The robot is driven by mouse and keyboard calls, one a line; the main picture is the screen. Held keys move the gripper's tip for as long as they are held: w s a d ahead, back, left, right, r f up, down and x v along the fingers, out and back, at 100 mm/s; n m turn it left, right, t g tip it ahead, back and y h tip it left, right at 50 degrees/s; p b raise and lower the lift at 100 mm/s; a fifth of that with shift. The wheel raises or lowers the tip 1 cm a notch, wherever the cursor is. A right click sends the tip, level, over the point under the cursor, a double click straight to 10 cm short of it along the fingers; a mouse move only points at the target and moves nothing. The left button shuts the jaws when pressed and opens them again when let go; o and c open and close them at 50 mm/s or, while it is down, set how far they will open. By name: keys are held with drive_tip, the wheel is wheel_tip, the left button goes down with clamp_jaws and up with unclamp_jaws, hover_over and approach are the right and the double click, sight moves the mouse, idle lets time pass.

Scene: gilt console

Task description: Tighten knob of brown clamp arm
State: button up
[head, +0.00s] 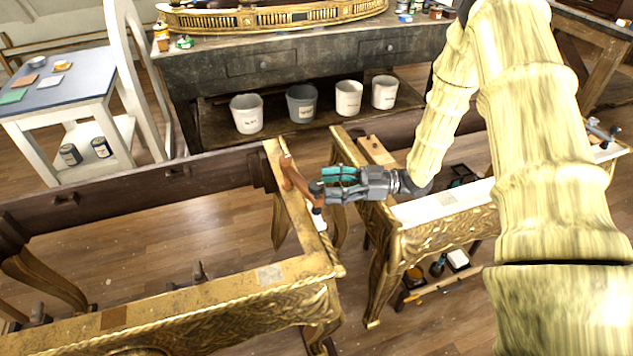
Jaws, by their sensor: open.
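The brown clamp arm (294,176) is an orange-brown bar. It lies slantwise at the right end of the left gilt console frame. A small dark rounded part (316,187), apparently its knob, shows near its lower half. My gripper (326,183), grey with teal on its fingers, comes in from the right and points left. It is open, with its fingertips right by the dark part. I cannot tell whether they touch it. The fingers partly hide the knob and the clamp's lower end.
The gilt console frame (200,300) fills the lower left. A second gilt piece with a white top (440,204) stands to the right, under my arm. Several buckets (302,103) sit on the dark workbench's shelf behind. A white side table (72,72) stands at left.

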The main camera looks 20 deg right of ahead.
sight(316, 184)
drive_tip(key=shift+p+x, duration=0.45)
drive_tip(key=shift+x, duration=1.6)
drive_tip(key=c, duration=1.1)
